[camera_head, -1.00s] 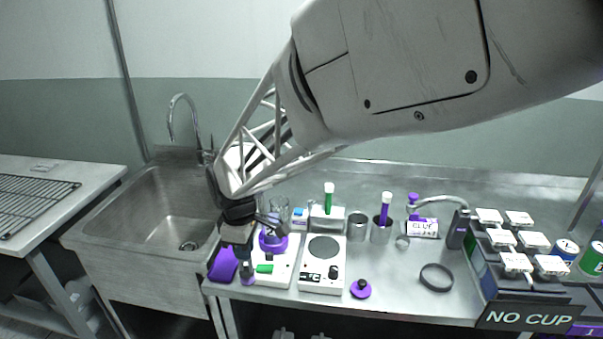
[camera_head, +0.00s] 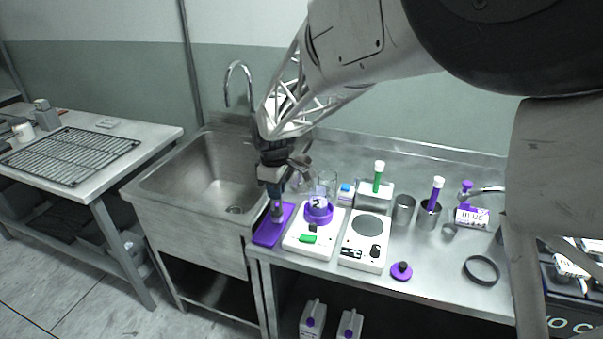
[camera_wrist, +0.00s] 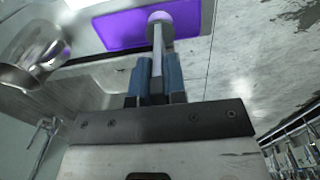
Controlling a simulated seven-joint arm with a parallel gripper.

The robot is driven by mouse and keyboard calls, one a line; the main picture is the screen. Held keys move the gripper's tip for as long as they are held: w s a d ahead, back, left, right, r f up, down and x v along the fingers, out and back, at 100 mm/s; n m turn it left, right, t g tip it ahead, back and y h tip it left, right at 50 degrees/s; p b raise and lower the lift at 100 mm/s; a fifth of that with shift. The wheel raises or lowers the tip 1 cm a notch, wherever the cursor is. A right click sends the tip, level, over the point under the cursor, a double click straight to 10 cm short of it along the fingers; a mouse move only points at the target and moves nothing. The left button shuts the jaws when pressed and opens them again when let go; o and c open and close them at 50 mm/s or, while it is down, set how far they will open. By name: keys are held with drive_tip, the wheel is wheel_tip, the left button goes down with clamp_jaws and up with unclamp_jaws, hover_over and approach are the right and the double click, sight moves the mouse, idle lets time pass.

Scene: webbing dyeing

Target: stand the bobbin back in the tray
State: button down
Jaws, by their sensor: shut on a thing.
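The bobbin (camera_wrist: 158,42), a pale thin shaft with a rounded white end, is held between the blue fingers of my gripper (camera_wrist: 157,75). In the head view my gripper (camera_head: 276,190) points down at the left end of the bench, shut on the bobbin (camera_head: 278,213). The purple tray (camera_head: 264,235) lies under it by the sink. In the wrist view the bobbin's rounded end overlaps the right part of the purple tray (camera_wrist: 115,32). I cannot tell whether that end touches the tray. The fingers hide the shaft's other end.
A white device (camera_head: 302,243) with a purple-ringed beaker (camera_head: 318,211) stands close right of the tray. A white scale (camera_head: 361,256) is beside it. The sink (camera_head: 195,185) is left. Metal cups (camera_head: 403,209) and a black ring (camera_head: 481,271) are farther right.

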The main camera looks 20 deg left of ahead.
drive_tip(key=shift+w+a+f, duration=0.15)
drive_tip(key=shift+w+a, duration=1)
drive_tip(key=shift+w, duration=0.25)
drive_tip(key=shift+f, duration=1.8)
drive_tip(key=shift+f, duration=0.1)
drive_tip(key=c, duration=1.2)
unclamp_jaws()
drive_tip(key=shift+o, duration=0.2)
wheel_tip(320, 180, up, 12)
